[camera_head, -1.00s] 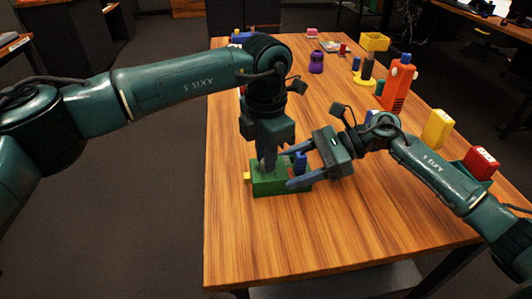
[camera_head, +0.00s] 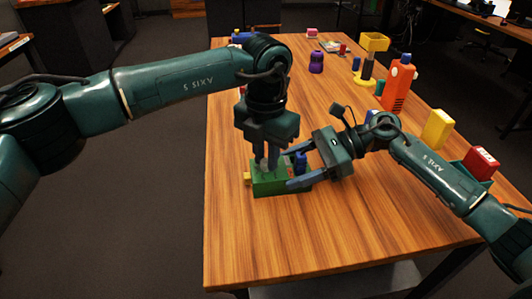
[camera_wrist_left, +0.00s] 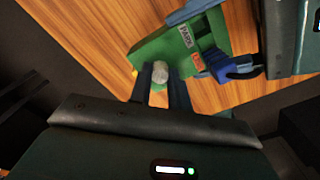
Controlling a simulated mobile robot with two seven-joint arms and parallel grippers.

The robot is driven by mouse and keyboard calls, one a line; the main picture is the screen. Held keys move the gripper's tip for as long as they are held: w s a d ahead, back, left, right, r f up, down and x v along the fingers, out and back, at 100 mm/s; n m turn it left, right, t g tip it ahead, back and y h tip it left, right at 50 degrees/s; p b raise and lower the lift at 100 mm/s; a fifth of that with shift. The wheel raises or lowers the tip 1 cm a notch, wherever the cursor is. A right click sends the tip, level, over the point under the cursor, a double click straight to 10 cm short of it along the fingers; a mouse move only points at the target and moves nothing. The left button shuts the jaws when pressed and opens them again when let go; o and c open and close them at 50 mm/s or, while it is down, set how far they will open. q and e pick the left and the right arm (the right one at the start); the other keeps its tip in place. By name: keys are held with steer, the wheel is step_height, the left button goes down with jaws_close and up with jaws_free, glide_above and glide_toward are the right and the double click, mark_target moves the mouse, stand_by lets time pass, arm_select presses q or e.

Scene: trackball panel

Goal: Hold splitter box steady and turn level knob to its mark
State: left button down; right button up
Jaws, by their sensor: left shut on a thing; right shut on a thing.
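The splitter box is the green box (camera_head: 268,186) on the near part of the table. My left gripper (camera_head: 268,165) points straight down and is shut on the round grey knob (camera_wrist_left: 160,72) on the box's top. Its fingers hide most of the knob in the head view. My right gripper (camera_head: 290,170) comes in from the right and is shut on the box, one finger along each side. In the left wrist view the box top shows a white "PARK" label (camera_wrist_left: 185,36), an orange patch (camera_wrist_left: 197,61) and a blue part (camera_wrist_left: 215,58). I cannot make out the knob's mark.
A yellow piece (camera_head: 247,178) sticks out at the box's left end. An orange figure-like block (camera_head: 398,92), a yellow block (camera_head: 437,128) and a red block (camera_head: 481,162) stand along the right edge. A purple item (camera_head: 316,62) stands farther back. The wooden table (camera_head: 330,240) is clear in front.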

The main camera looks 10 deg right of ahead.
arm_select(q)
steer(key=c, duration=1.3)
jaws_free()
steer(key=shift+r, duration=0.1)
step_height(320, 180, up, 12)
step_height(320, 180, up, 11)
glide_above(266, 160)
stand_by(0.7)
steer(key=shift+c, duration=0.5)
